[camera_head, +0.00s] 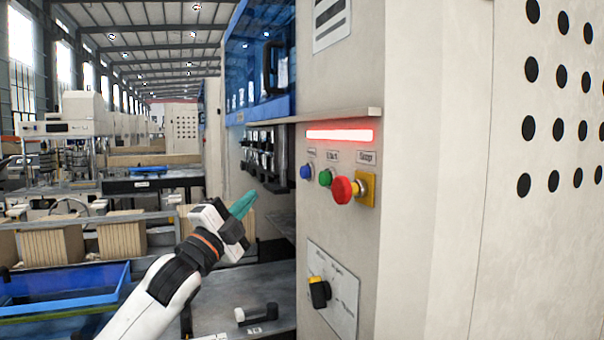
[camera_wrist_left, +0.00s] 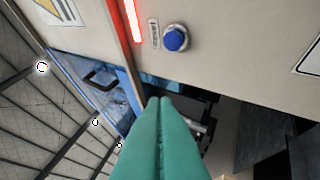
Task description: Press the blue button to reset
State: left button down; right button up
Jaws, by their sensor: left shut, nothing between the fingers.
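The blue button (camera_head: 306,172) is on the beige machine panel, at the left end of a row of buttons under a lit red light bar. It also shows in the left wrist view (camera_wrist_left: 176,38), round and standing out from the panel beside a small label. My left gripper (camera_head: 246,203) has teal fingers, is shut and holds nothing. It is left of and lower than the blue button in the head view, apart from it. In the left wrist view the closed fingertips (camera_wrist_left: 160,100) sit below the button with a gap. My right gripper is not in view.
Right of the blue button are a green button (camera_head: 325,177) and a red mushroom button (camera_head: 343,190) on a yellow base. A black-and-yellow rotary switch (camera_head: 319,292) is lower on the panel. A ledge (camera_head: 320,116) juts out above the light bar. A blue bin (camera_head: 65,288) stands at left.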

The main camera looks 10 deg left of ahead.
aim_at(305, 172)
pick_arm(q)
jog(key=shift+m+h, duration=0.6)
jog(key=shift+m, duration=0.1)
jog(key=r, duration=0.2)
jog(key=a+r, duration=0.1)
jog(key=r, duration=0.1)
jog(key=shift+s, duration=0.3)
jog(key=shift+d+t, duration=0.15)
jog(key=shift+t, duration=0.15)
jog(key=w+d, duration=0.5)
jog(key=d, duration=0.2)
jog(key=shift+d, duration=0.15)
dwell(1.0)
jog(key=shift+w+d+p, duration=0.25)
jog(key=shift+d+p, duration=0.05)
jog(key=shift+p, duration=0.05)
